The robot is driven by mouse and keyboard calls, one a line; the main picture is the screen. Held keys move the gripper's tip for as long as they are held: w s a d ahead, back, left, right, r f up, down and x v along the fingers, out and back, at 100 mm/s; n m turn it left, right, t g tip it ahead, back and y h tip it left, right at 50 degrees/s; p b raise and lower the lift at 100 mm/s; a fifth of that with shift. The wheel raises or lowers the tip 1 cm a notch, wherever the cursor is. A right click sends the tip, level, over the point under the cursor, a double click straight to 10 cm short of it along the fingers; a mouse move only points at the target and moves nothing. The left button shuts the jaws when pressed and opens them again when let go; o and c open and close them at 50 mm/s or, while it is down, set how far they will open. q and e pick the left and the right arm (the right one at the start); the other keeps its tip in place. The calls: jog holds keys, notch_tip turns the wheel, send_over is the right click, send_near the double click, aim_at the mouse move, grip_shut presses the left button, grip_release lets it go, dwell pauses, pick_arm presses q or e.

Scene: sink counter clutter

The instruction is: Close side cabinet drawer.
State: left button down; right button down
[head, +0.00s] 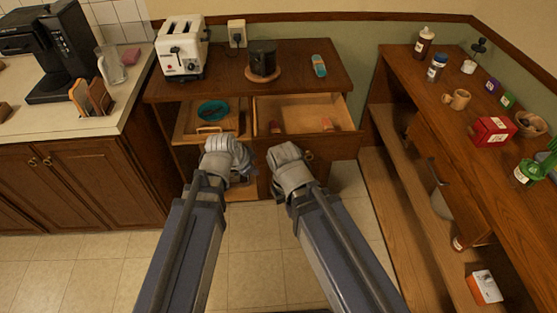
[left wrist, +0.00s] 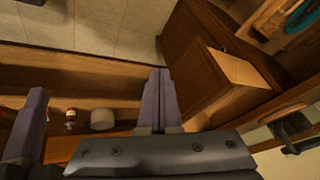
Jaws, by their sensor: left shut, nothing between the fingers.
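The side cabinet (head: 215,87) stands ahead of me, with an open drawer (head: 297,102) on its right side. The drawer is pulled out toward me and a few small items lie in it, too small to name. My left gripper (head: 242,178) is low in front of the cabinet, left of the open drawer, mostly hidden behind its wrist. In the left wrist view my left gripper (left wrist: 98,90) is shut with nothing held. A wooden panel of the cabinet (left wrist: 195,60) shows right of its fingers.
A teal bowl (head: 212,110) sits in the cabinet's left opening. A toaster (head: 181,47) and a dark pot (head: 263,58) stand on the cabinet top. A long counter with shelves (head: 440,110) bounds the right. The tiled floor (head: 255,275) is clear.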

pick_arm(q)
jog(key=d+m, duration=0.1)
jog(key=w+d+r+m+t, duration=0.1)
jog(key=d+m, duration=0.1)
jog(key=w+d+r+m+h, duration=0.1)
jog(key=d, duration=0.1)
jog(key=shift+m, duration=0.3)
jog(key=shift+f, duration=0.15)
jog(key=w+d+f+b, duration=0.3)
jog(key=w+f+b, duration=0.4)
jog(key=w+b, duration=0.1)
jog(key=shift+w+d+f, duration=0.15)
jog(key=shift+w+f, duration=0.2)
jog(key=shift+w, duration=0.05)
